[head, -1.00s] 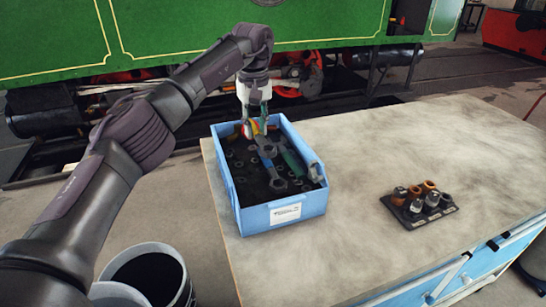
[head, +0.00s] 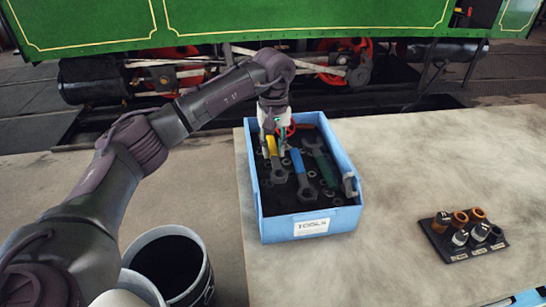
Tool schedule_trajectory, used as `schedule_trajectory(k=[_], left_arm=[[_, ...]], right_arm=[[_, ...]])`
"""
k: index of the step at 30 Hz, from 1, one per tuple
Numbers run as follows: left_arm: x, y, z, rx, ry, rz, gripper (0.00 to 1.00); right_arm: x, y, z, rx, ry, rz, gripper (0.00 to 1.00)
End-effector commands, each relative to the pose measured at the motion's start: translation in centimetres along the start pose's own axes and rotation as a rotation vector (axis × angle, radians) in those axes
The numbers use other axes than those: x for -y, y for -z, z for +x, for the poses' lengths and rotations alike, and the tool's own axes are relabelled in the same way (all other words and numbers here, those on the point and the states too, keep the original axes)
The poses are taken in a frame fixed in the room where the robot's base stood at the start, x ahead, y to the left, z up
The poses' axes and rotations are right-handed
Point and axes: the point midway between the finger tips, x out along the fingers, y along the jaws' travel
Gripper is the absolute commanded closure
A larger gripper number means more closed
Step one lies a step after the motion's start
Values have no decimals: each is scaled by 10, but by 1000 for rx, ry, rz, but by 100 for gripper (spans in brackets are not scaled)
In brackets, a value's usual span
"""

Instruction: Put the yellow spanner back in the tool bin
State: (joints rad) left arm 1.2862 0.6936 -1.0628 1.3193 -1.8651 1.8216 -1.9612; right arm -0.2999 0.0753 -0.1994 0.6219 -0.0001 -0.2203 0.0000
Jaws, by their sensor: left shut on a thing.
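The blue tool bin (head: 348,215) stands on the bench top with several spanners and loose nuts in it. The yellow spanner (head: 273,150) is in the left part of the bin, its dark head toward the front. My left gripper (head: 274,150) reaches down into the back left of the bin and is shut on the yellow spanner's handle. Whether the spanner rests on the bin floor I cannot tell. A blue-handled spanner (head: 298,165) and a green-handled spanner (head: 318,158) lie to its right. My right gripper is not in view.
A black tray of sockets (head: 464,238) sits on the right of the bench (head: 400,190). A dark bucket (head: 172,262) stands on the floor left of the bench. A green steam tram (head: 250,20) stands behind. The bench between bin and sockets is clear.

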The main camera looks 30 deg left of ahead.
Motion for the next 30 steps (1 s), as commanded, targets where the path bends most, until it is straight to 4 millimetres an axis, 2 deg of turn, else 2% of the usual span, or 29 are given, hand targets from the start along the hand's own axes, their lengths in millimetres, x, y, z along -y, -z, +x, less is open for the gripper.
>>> schedule_trajectory(k=[2,5,12,21,22,26,30], left_arm=[[3,0,2,0,-1,0,100],[3,0,10,1,1,0,100],[3,0,40,1,1,0,100],[3,0,44,-1,0,0,100],[3,0,45,0,1,0,71],[3,0,44,0,1,0,49],[3,0,44,0,1,0,47]], right_arm=[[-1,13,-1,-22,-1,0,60],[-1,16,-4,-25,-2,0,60],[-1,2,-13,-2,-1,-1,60],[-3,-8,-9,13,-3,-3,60],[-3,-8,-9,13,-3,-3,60],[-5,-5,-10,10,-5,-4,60],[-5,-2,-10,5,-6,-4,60]])
